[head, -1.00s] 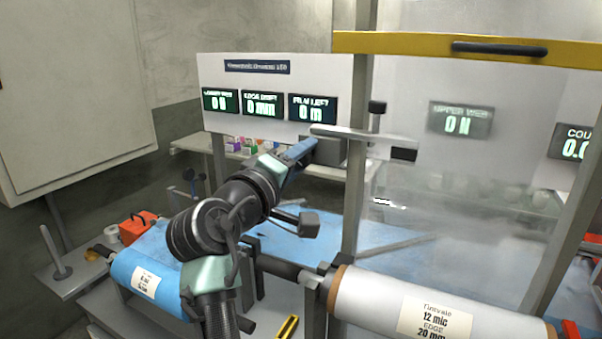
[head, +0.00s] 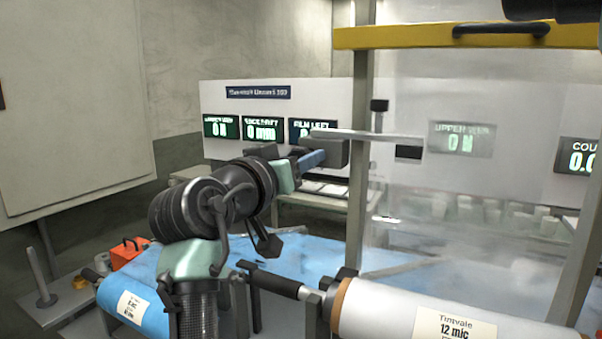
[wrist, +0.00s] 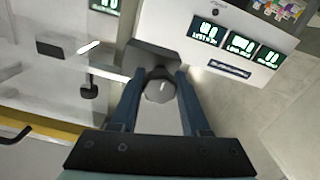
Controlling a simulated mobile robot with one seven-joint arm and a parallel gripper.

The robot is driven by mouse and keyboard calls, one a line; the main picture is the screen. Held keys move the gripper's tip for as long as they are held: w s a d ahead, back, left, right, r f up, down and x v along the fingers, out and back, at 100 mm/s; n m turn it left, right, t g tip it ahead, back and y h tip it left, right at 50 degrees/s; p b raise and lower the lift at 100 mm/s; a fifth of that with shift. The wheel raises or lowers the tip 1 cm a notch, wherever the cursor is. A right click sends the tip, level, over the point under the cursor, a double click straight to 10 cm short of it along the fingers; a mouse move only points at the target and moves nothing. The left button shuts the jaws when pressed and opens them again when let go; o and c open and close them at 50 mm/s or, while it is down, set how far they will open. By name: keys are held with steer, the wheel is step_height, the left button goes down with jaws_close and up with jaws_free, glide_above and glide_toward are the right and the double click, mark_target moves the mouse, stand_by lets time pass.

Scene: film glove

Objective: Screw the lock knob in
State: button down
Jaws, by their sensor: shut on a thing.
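The lock knob (wrist: 160,88), a grey faceted knob with a pale mark, sits against a dark grey block (wrist: 150,57) in the wrist view. My gripper (wrist: 160,78) has one blue finger on each side of the knob and is shut on it. In the head view my gripper (head: 312,159) reaches the near side of the grey block (head: 335,153), which is at the left end of a flat horizontal bar (head: 375,135). The knob is hidden there by the fingers. How far it is screwed in cannot be told.
A post (head: 358,210) and clear film stand right of my arm. A yellow bar (head: 420,37) crosses above. A white film roll (head: 385,312) and a blue roll (head: 165,300) lie below. A display panel (head: 300,95) stands behind.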

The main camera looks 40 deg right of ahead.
steer(key=m+b, duration=0.1)
steer(key=m, duration=0.1)
steer(key=m+b, duration=0.1)
steer(key=m, duration=0.1)
steer(key=m+b, duration=0.1)
steer(key=m, duration=0.1)
steer(key=shift+w+f+m, duration=0.1)
steer(key=shift+f+m, duration=0.2)
steer(key=m+b, duration=0.2)
steer(key=m, duration=0.3)
steer(key=m+b, duration=0.1)
steer(key=m, duration=0.5)
steer(key=shift+w+m, duration=0.1)
steer(key=shift+m, duration=0.2)
steer(key=m+b, duration=0.1)
steer(key=m, duration=0.4)
steer(key=shift+r, duration=0.15)
steer(key=shift+m, duration=0.4)
steer(key=c, duration=0.8)
jaws_free()
steer(key=o, duration=0.4)
steer(key=shift+a+r, duration=0.15)
steer(key=shift+a, duration=0.05)
steer(key=shift+d, duration=0.1)
